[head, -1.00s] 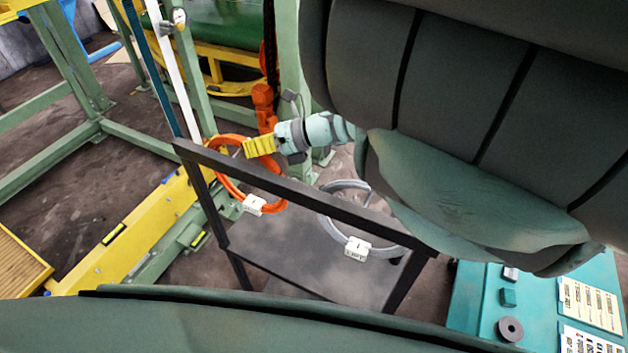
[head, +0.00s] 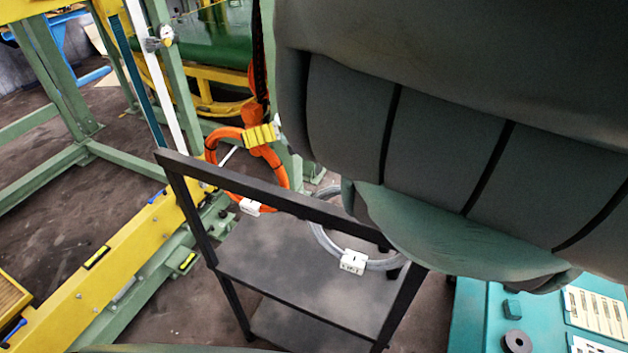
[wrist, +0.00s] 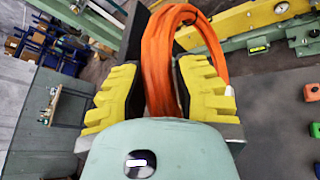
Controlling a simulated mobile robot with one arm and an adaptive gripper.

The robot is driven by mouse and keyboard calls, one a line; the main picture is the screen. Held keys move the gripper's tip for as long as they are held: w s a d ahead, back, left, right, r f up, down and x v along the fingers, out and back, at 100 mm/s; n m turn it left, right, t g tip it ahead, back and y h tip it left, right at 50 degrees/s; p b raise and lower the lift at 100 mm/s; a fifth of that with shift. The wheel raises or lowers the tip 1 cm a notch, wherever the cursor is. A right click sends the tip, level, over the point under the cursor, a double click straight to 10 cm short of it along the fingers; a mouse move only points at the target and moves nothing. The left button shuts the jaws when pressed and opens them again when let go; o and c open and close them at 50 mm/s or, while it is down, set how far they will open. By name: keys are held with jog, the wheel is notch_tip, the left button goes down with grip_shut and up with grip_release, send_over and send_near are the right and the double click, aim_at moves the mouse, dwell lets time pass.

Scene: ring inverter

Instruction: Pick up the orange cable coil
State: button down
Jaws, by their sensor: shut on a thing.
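The orange cable coil (head: 277,168) shows in the head view by the dark rail of a cart, with a white tag (head: 250,206) at its bottom. My gripper (head: 262,135) is at the coil's upper right, its yellow fingers showing. In the wrist view my gripper (wrist: 158,85) has its two yellow ribbed fingers on either side of the bundled orange cable coil (wrist: 158,60), shut on it. I cannot tell whether the coil is clear of the cart.
A black cart (head: 300,262) with a dark top stands below the coil. A grey cable coil (head: 325,235) with a white tag lies on it, to the right. Yellow and green machine frames (head: 130,245) stand at the left. A teal bench (head: 470,315) is at lower right.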

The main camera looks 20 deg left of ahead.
jog(key=shift+w+r+b, duration=0.1)
jog(key=shift+w+b, duration=0.2)
jog(key=shift+w, duration=0.15)
jog(key=w+d+f+b, duration=0.1)
jog(key=w+d+b, duration=0.1)
jog(key=d+b, duration=0.2)
jog(key=w+d+f+b, duration=0.1)
jog(key=w+d+b, duration=0.2)
jog(key=d, duration=0.8)
jog(key=shift+w+b, duration=0.2)
jog(key=shift+b, duration=0.3)
jog(key=shift+w, duration=0.1)
